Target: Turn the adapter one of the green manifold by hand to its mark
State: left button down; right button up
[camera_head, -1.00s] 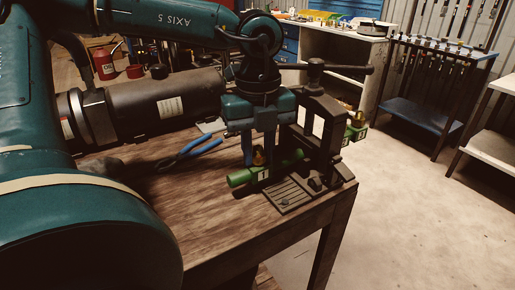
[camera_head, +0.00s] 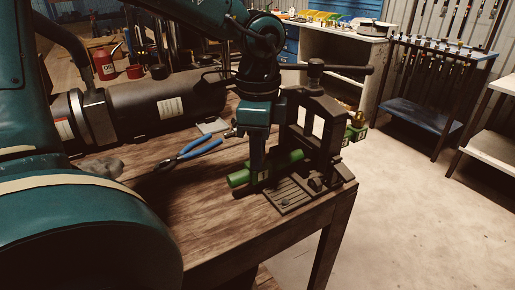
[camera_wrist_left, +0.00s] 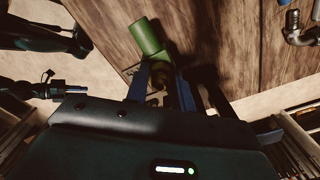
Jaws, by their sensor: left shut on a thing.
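The green manifold (camera_head: 238,178) is a green bar held in a dark vise-like clamp (camera_head: 325,125) at the table's corner. The mark cannot be made out. My right gripper is not in view.
Blue-handled pliers (camera_head: 190,152) lie on the wooden table behind the manifold. A large dark cylinder (camera_head: 150,108) lies at the back left. The table's front middle (camera_head: 195,215) is bare. A blue-topped rack and white bench stand beyond the floor.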

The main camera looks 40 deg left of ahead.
pick_arm(q)
jog(key=c, duration=1.3)
grip_release()
jog(key=shift+c, duration=0.2)
jog(key=shift+r, duration=0.1)
notch_tip(320, 180, up, 5)
jog(key=p, duration=0.2)
jog(key=shift+p, duration=0.3)
